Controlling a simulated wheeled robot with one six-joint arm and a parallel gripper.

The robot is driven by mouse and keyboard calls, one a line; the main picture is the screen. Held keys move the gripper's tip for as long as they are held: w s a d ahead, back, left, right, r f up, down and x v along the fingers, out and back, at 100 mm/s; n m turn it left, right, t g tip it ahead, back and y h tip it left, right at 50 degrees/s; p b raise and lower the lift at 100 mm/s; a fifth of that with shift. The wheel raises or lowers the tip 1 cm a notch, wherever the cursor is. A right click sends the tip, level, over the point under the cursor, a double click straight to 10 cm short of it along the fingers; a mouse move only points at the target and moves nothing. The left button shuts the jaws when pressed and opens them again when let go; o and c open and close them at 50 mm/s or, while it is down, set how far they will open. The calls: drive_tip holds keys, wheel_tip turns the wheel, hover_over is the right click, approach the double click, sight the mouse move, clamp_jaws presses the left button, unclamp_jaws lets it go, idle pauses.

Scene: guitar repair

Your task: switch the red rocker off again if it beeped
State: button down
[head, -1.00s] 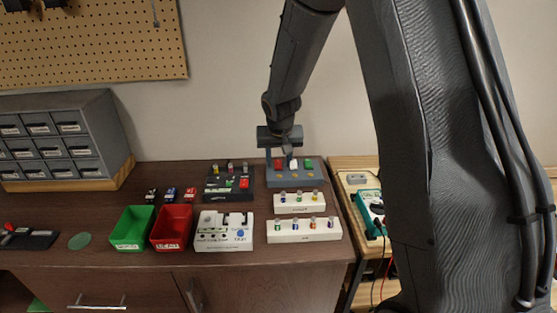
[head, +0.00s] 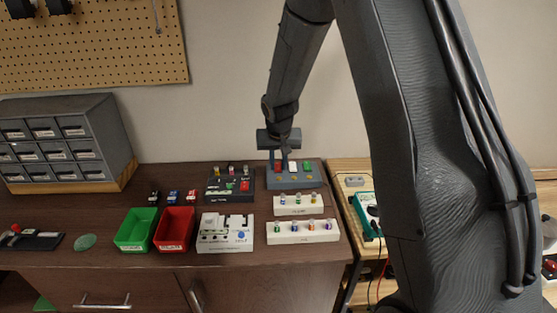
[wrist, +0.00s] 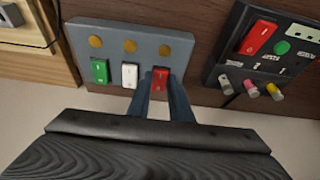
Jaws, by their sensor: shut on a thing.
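A blue-grey switch box (head: 310,181) stands at the back of the bench with a red rocker (head: 277,167), a white rocker (head: 292,165) and a green rocker (head: 307,166). In the wrist view the box (wrist: 180,50) shows the red rocker (wrist: 161,78) at the right of its row, beside the white rocker (wrist: 130,76) and green rocker (wrist: 100,71). Three amber round lamps (wrist: 130,46) sit in line with the rockers; I cannot tell whether any is lit. My gripper (wrist: 161,84) is shut on the red rocker, one finger on each side.
White holders with knobs (head: 303,239), a green bin (head: 134,245) and a red bin (head: 173,246) stand in front. A grey drawer cabinet (head: 75,110) is at the far left.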

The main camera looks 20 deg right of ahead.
drive_tip(key=shift+w+r+g+p, duration=0.1)
drive_tip(key=shift+r+g+p, duration=0.2)
drive_tip(key=shift+p, duration=0.6)
drive_tip(key=shift+w+d+g+p, duration=0.1)
drive_tip(key=shift+g+p, duration=0.2)
drive_tip(key=shift+p, duration=0.2)
drive_tip(key=shift+w+f+g, duration=0.15)
drive_tip(key=shift+w+g, duration=0.1)
drive_tip(key=shift+g, duration=0.25)
drive_tip(key=shift+g+y, duration=0.3)
drive_tip(key=c, duration=1.6)
unclamp_jaws()
